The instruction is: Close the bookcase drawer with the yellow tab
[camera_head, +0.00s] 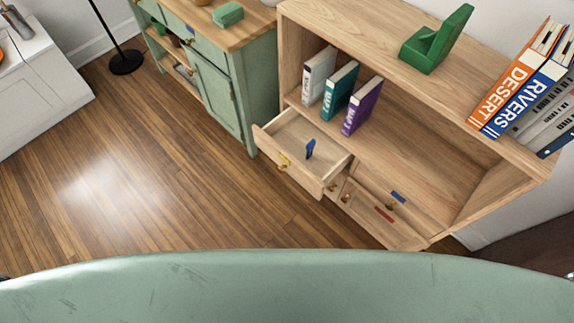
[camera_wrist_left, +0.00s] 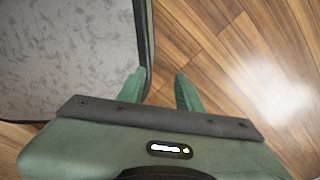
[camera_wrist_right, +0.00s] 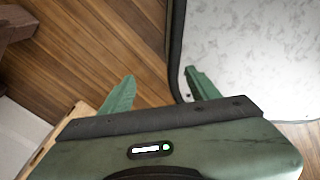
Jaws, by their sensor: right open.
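The wooden bookcase (camera_head: 365,26) stands at the right in the head view. Its drawer with the yellow tab (camera_head: 284,160) is pulled out over the floor, and a blue object (camera_head: 310,148) is inside. Another drawer with a red tab (camera_head: 384,215) is to its lower right; how far out it is, I cannot tell. My left gripper (camera_wrist_left: 158,90) is open and empty above the floor in the left wrist view. My right gripper (camera_wrist_right: 160,90) is open and empty in the right wrist view, with a light wooden edge (camera_wrist_right: 75,112) to its left. Neither gripper shows clearly in the head view.
A green cabinet (camera_head: 220,92) stands left of the bookcase. Several books (camera_head: 340,90) stand on the shelf, and more books (camera_head: 530,90) and a green object (camera_head: 436,42) are on top. A lamp base (camera_head: 126,62) stands farther back. The wooden floor (camera_head: 150,165) in front is clear.

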